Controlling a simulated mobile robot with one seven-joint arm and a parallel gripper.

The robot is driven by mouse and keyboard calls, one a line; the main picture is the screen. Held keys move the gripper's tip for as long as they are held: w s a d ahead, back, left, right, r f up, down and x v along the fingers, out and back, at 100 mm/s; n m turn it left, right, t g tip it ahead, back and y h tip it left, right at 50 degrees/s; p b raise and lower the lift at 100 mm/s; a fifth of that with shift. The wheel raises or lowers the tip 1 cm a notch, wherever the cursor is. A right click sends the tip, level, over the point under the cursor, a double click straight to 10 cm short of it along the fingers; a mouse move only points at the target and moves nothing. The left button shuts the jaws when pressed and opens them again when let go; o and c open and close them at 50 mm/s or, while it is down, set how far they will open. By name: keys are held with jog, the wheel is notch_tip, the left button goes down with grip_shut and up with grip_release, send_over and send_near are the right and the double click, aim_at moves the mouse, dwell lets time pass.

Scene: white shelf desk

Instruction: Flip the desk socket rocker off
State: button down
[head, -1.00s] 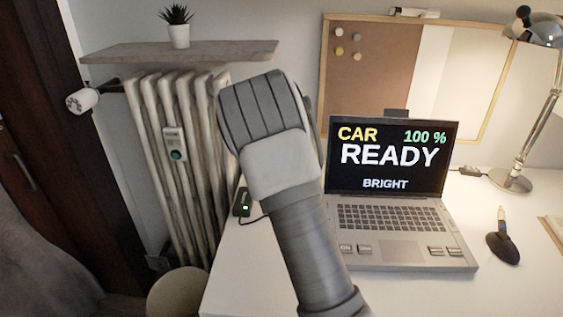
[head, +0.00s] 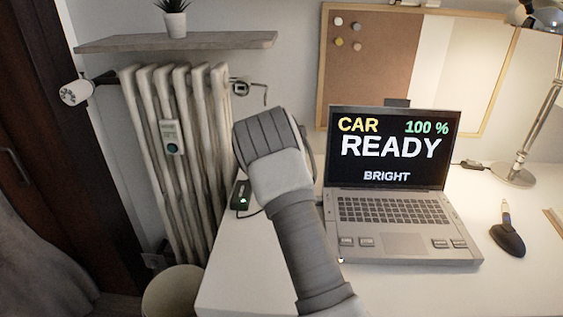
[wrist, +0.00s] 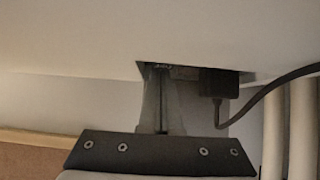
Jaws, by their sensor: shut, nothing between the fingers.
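My gripper (wrist: 157,72) is shut and empty in the wrist view, its narrow fingers reaching to a dark recess in a white surface. The dark desk socket (wrist: 185,73) shows only partly there, just beyond and beside the fingertips. A black plug (wrist: 217,84) sits at its right part, with a cable curving away right. I cannot make out the rocker or its position, nor whether the fingertips touch it. In the head view my grey wrist (head: 270,150) stands over the desk's back left and hides the fingers and this socket.
The open laptop (head: 390,190) stands right of my arm. A black adapter with a green light (head: 242,195) lies at the desk's left edge. The radiator (head: 180,150) is left, below a shelf (head: 175,42). A wall fitting with a cord (head: 240,88) shows behind my wrist.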

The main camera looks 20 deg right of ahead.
jog(key=shift+w+p, duration=0.1)
jog(key=shift+p, duration=0.55)
jog(key=shift+f+g, duration=0.25)
jog(key=shift+g, duration=0.05)
jog(key=shift+w+d+r, duration=0.1)
jog(key=shift+w+d+r, duration=0.15)
jog(key=shift+w+d, duration=0.1)
jog(key=shift+w, duration=0.35)
jog(key=p+v, duration=0.4)
jog(key=v, duration=1.3)
jog(key=shift+s+r, duration=0.15)
jog(key=shift+r, duration=0.05)
